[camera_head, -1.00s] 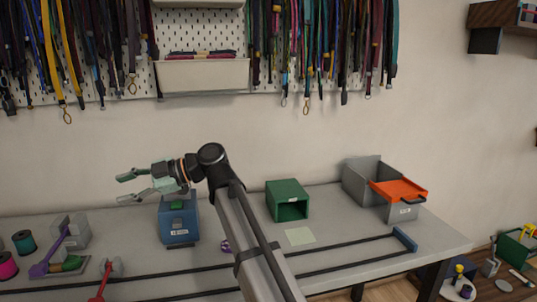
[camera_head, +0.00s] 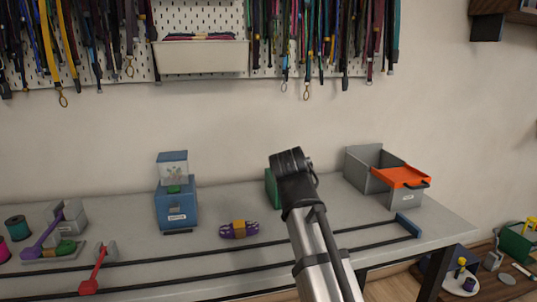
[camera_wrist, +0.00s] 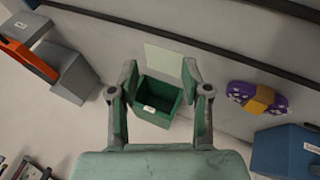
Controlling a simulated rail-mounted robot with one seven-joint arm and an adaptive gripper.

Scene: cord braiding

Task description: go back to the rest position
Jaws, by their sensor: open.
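My gripper (camera_wrist: 160,92) shows in the wrist view with its two fingers apart and nothing between them. It hangs above the bench, with the open green box (camera_wrist: 160,105) seen below and between the fingers. In the head view my arm hides the gripper and most of the green box (camera_head: 271,187). A purple cord bundle with an orange-yellow band (camera_head: 239,230) lies on the bench, apart from the gripper. It also shows at the right of the wrist view (camera_wrist: 258,97).
A blue box (camera_head: 176,204) with a clear top stands left of the bundle. A grey bin with an orange flap (camera_head: 402,177) stands at the right. Dark rails run along the bench (camera_head: 140,263). A purple lever and a red lever (camera_head: 88,287) stand at the left. Cords hang on the wall.

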